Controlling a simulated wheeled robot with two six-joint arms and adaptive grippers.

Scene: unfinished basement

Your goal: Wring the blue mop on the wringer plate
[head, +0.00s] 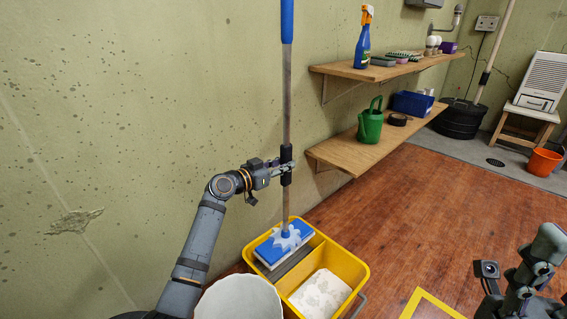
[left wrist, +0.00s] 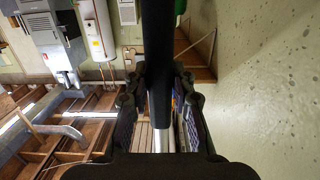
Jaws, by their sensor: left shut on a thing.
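The blue mop stands upright, with a grey pole, a blue top end and a black grip (head: 286,157). My left gripper (head: 287,168) is shut on that black grip. In the left wrist view the dark grip (left wrist: 159,75) runs between the fingers of my left gripper (left wrist: 160,110). The blue mop head (head: 284,243) is low over the left compartment of the yellow bucket (head: 345,260). The grey wringer plate (head: 296,262) shows partly beside it; contact between them is hidden. My right gripper (head: 522,292) is at the lower right, and its fingers are unclear.
The bucket's other compartment holds something white and speckled (head: 319,293). A white round bin (head: 240,297) stands in front. Wooden shelves (head: 370,140) with a green watering can (head: 370,122) and a spray bottle (head: 363,40) line the wall.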

